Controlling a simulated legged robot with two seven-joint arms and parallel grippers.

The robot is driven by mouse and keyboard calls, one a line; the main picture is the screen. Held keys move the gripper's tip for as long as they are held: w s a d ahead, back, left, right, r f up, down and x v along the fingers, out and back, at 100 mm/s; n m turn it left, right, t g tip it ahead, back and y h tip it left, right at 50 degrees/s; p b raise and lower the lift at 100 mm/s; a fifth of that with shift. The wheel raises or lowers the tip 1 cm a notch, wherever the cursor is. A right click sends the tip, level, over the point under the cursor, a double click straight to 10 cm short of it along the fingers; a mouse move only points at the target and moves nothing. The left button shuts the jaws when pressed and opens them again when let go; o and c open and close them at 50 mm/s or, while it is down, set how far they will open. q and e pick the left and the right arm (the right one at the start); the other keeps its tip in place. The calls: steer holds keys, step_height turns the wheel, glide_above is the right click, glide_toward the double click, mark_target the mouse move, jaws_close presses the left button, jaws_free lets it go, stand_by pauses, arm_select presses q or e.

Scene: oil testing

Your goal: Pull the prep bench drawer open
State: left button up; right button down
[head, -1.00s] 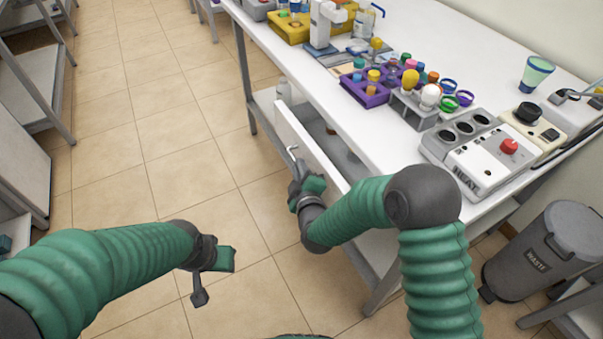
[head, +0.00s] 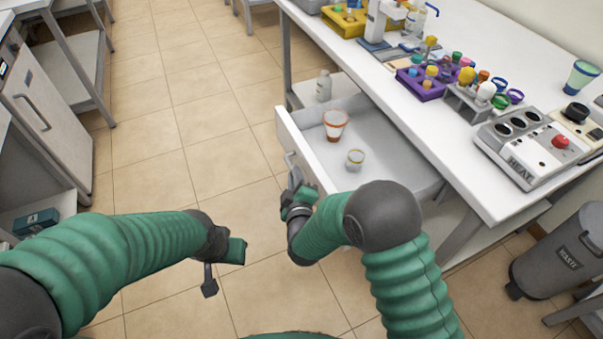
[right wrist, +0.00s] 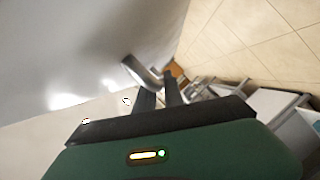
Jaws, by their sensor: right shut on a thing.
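The white prep bench drawer (head: 388,140) stands well out from the bench, and its inside shows. In it are a cup with an orange rim (head: 335,122) and a small beaker with a yellowish rim (head: 355,158). My right gripper (head: 295,180) is at the drawer front, shut on the metal drawer handle (head: 290,160). The right wrist view shows the handle (right wrist: 142,72) at the dark fingers (right wrist: 159,88). My left gripper (head: 210,278) hangs over the floor at left, away from the drawer; its jaw opening is unclear.
The bench top (head: 440,125) carries a purple tube rack (head: 420,88), a yellow tray (head: 345,20) and a heater (head: 525,150). A white bottle (head: 324,85) stands on the lower shelf. A waste bin (head: 565,250) is at right. The tiled floor (head: 180,130) at left is clear.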

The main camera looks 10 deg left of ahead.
arm_select(q)
steer(key=shift+s+a, duration=0.15)
steer(key=shift+a, duration=0.05)
arm_select(e)
steer(key=shift+s+a+f, duration=0.25)
steer(key=shift+s+a, duration=0.05)
steer(key=c, duration=1.5)
jaws_free()
steer(key=shift+w+d+r, duration=0.1)
steer(key=shift+w, duration=0.05)
arm_select(q)
steer(key=shift+d, duration=0.15)
arm_select(e)
steer(key=shift+o, duration=0.2)
steer(key=shift+r, duration=0.1)
